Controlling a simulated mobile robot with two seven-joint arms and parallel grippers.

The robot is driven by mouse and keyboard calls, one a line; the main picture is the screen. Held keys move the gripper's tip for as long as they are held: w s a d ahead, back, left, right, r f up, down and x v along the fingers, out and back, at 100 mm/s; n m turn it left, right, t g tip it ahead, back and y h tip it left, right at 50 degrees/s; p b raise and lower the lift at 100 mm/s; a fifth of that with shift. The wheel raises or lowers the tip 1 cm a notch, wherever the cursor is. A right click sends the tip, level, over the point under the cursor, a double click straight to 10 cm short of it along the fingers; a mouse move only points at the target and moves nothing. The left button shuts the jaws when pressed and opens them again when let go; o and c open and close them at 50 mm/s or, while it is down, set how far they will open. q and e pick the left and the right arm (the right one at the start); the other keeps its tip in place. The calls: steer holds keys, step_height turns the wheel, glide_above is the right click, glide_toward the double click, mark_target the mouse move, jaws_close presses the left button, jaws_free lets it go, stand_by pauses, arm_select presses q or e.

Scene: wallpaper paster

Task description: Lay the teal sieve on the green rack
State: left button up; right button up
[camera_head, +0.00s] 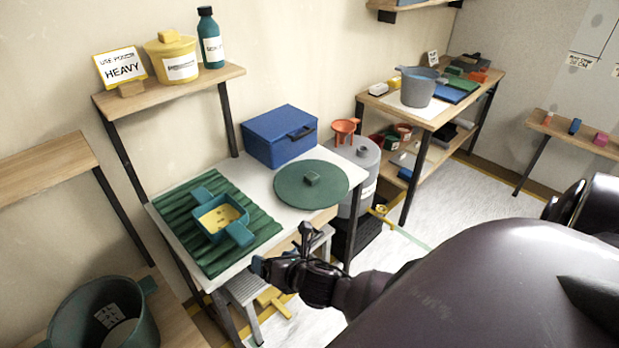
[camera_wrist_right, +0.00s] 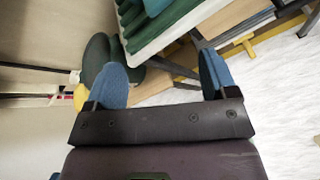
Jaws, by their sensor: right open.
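The teal sieve (camera_head: 207,192) has two block-like handles and a yellow inside with dark spots. It rests on the ribbed green rack (camera_head: 177,237), which lies on the left part of the white table in the head view. My right gripper (camera_head: 281,252) is in front of the table's near edge, to the right of the sieve and apart from it. In the right wrist view its blue fingertips (camera_wrist_right: 163,80) are spread with nothing between them. The rack (camera_wrist_right: 182,22) shows at the top of that view. My left gripper is not in view.
On the white table (camera_head: 262,232) are a blue box (camera_head: 280,137) and a round green lid (camera_head: 330,188). A dark green pot (camera_head: 68,312) stands at lower left. A shelf (camera_head: 170,92) with a yellow pot and bottle rises behind. A grey stool (camera_head: 245,288) is below.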

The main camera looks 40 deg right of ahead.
steer(key=s+f+m, duration=0.2)
steer(key=s+m, duration=0.5)
steer(key=m, duration=0.8)
steer(key=s+d+f+m+g, duration=0.1)
steer(key=s+m, duration=0.6)
steer(key=m, duration=0.7)
steer(key=shift+s+f+m+h, duration=0.3)
steer(key=shift+f+m+h, duration=0.1)
steer(key=shift+f, duration=0.25)
steer(key=shift+d, duration=0.1)
